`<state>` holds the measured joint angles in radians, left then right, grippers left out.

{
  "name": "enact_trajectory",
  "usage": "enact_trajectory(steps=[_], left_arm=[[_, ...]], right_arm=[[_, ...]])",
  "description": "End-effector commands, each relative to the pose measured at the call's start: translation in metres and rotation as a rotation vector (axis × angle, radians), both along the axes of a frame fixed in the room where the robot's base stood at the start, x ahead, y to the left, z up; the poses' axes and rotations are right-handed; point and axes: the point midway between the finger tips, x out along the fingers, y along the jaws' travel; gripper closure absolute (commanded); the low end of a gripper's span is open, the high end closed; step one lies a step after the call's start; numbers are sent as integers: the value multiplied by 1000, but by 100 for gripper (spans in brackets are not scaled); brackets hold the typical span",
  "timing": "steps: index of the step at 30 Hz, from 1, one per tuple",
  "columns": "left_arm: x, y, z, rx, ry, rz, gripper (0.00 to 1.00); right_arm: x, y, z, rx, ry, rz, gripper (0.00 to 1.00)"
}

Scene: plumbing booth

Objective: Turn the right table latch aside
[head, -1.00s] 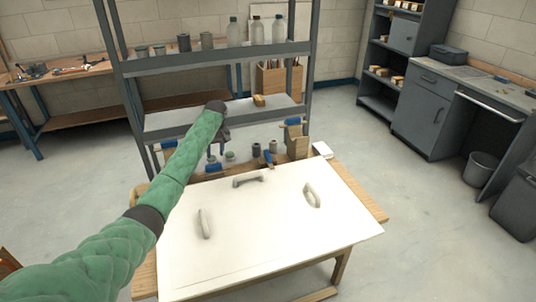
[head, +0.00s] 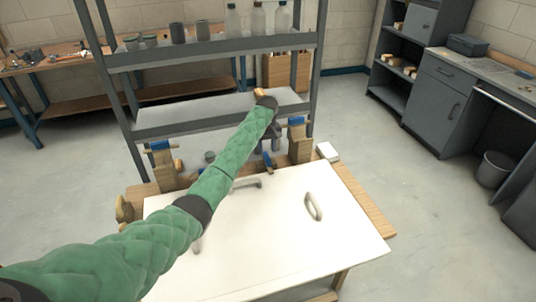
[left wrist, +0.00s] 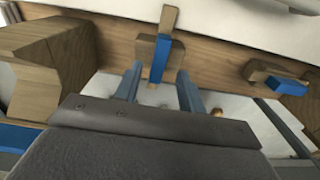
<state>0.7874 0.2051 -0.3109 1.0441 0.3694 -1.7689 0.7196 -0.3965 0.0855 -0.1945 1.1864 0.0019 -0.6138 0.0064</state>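The right table latch, a wooden piece with a blue part, is on the table's far wooden edge; its blue part (head: 267,159) shows below my left gripper (head: 272,136). In the left wrist view the latch (left wrist: 159,60) lies ahead of and between the two fingers of my left gripper (left wrist: 159,78). The fingers are apart with nothing held; I cannot tell whether they touch the latch. Another wooden and blue latch (left wrist: 284,82) sits to the right in that view. The white board (head: 270,250) lies on the table. My right gripper is out of view.
A wooden block with a blue top (head: 300,143) stands right of the gripper, and another (head: 163,168) stands left. The grey shelf (head: 180,123) is close behind the table. A handle (head: 313,206) rises from the board. Open floor lies to the right.

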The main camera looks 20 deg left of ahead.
Motion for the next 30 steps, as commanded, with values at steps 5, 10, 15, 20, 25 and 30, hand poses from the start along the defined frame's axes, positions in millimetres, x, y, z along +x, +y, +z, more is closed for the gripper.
enact_trajectory(steps=[5,10,15,20,25,30], left_arm=[[-1,0,-25,1,3,0,60],[-1,0,-44,1,3,0,60],[0,0,-52,1,1,0,60],[0,0,-54,1,1,0,60],[0,0,-54,1,1,0,76],[0,0,-53,0,1,0,100]], right_arm=[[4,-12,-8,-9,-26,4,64],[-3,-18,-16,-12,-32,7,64],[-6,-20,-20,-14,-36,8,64],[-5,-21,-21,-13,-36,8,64],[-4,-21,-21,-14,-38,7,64],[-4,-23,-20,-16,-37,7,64]])
